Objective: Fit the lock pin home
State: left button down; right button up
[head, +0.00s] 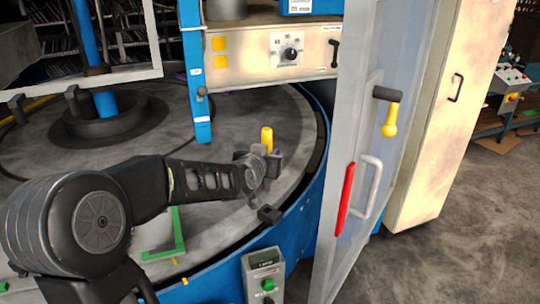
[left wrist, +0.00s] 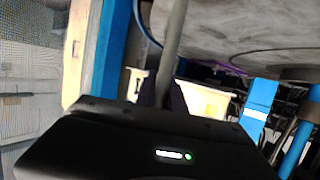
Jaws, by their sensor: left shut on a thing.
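My left gripper (head: 266,158) is shut on the lock pin, whose yellow head (head: 267,138) stands up above the fingers, over the right side of the round grey table. In the left wrist view a plain grey shaft (left wrist: 172,45) runs from between the dark fingers (left wrist: 162,95) towards the table surface. The fingers hide part of the pin. A small black block (head: 268,214) sits at the table's near right edge, below the gripper and apart from it. I cannot tell where the pin's hole is. My right gripper is not in view.
The round grey table (head: 215,235) has a blue rim (head: 312,190). A grey door (head: 345,105) with a red bar (head: 345,190) stands at the right. A control panel (head: 275,55) is behind the gripper. A green bracket (head: 178,248) and a control box (head: 264,280) are at the front.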

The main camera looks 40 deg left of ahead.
pick_arm(q)
jog(key=shift+f+b, duration=2.6)
jog(key=shift+f, duration=0.35)
jog(key=shift+b, duration=0.35)
jog(key=shift+f+b, duration=4.65)
jog(key=shift+f, duration=0.25)
jog(key=shift+r, duration=0.15)
